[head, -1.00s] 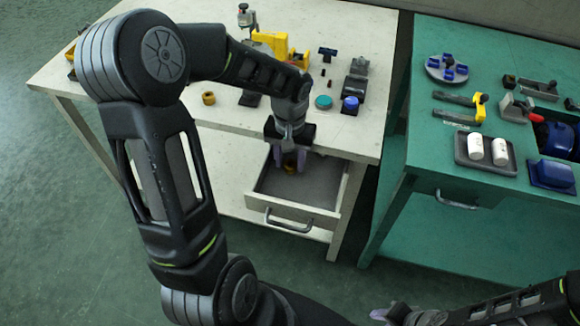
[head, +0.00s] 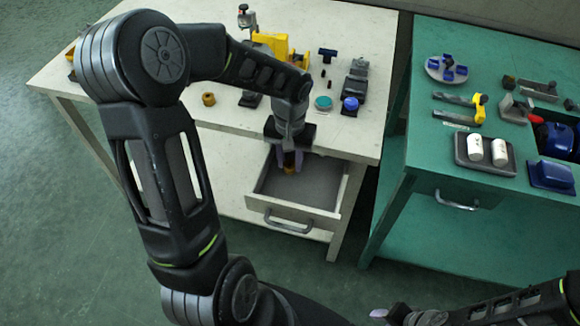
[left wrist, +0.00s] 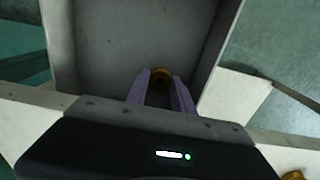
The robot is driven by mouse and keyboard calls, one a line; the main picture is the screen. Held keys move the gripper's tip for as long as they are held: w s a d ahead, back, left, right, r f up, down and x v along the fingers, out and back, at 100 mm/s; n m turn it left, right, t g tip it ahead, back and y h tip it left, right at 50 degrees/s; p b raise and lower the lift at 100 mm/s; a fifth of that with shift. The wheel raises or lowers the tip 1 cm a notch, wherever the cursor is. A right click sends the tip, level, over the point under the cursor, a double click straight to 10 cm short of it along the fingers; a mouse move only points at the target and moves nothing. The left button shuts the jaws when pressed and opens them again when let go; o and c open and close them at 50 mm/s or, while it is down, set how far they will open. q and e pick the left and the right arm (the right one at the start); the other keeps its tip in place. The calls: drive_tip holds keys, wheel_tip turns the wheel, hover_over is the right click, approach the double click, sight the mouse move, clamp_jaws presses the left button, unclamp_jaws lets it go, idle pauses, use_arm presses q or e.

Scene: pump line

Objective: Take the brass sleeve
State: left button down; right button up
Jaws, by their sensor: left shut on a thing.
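The brass sleeve (head: 289,170) is between the fingertips of my left gripper (head: 289,160), over the open drawer (head: 318,190). My right gripper (head: 380,313) shows only in part at the bottom edge, away from both tables.
Another brass-coloured ring (head: 208,99) lies on the pale table (head: 235,115). A teal disc (head: 323,102) and a blue-topped part (head: 350,104) stand near the drawer. The drawer walls surround my left fingers. A green table (head: 425,150) with several parts stands to the right.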

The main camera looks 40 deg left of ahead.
sight(290, 164)
use_arm(q)
drive_tip(key=shift+r+p, duration=0.3)
drive_tip(key=shift+r, duration=0.25)
drive_tip(key=shift+r+p, duration=1.65)
drive_tip(key=shift+r, duration=0.55)
